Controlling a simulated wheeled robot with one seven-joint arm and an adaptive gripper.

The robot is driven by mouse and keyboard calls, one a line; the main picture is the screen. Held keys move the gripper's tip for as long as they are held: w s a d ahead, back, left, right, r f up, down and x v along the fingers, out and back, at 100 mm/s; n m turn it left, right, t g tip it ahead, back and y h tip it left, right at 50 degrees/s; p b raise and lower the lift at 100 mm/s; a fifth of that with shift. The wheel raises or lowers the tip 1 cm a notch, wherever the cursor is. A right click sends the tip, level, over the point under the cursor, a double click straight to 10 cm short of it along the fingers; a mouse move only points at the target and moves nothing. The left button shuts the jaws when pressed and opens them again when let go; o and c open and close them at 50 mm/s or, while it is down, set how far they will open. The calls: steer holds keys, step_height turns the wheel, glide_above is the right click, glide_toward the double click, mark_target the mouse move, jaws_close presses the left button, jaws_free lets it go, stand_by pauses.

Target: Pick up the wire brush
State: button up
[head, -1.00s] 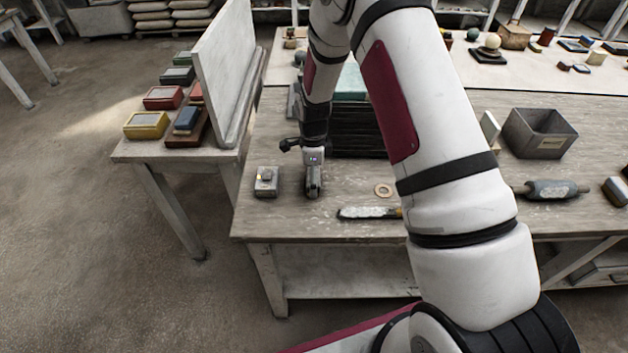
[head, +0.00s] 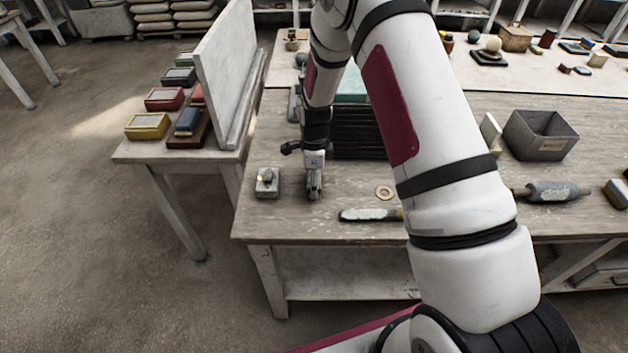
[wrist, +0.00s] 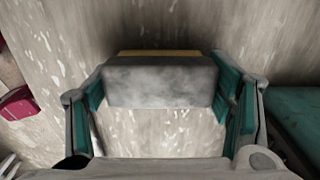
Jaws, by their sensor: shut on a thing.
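My gripper (head: 314,194) is low over the near left part of the workbench. In the wrist view its two teal-padded fingers (wrist: 165,100) are closed against the sides of a mottled grey block with a tan strip along its far edge. I take this block to be the wire brush (wrist: 160,86). In the head view the gripper hides most of it, and I cannot tell whether it still touches the bench.
A small grey block-like thing (head: 268,183) sits left of the gripper. A ring (head: 384,192) and a flat pale-bladed tool (head: 368,215) lie to its right. A dark stack (head: 360,135) stands behind. A grey bin (head: 540,135) is farther right. The bench's front edge is close.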

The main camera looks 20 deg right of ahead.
steer(key=shift+w+r, duration=0.1)
steer(key=shift+r, duration=0.5)
step_height(320, 180, up, 2)
steer(key=shift+r+b, duration=0.15)
steer(key=shift+b, duration=0.25)
steer(key=s, duration=1)
steer(key=s+a+r, duration=0.1)
steer(key=s, duration=0.5)
steer(key=shift+s+r, duration=0.1)
steer(key=o, duration=0.6)
steer(key=c, duration=0.4)
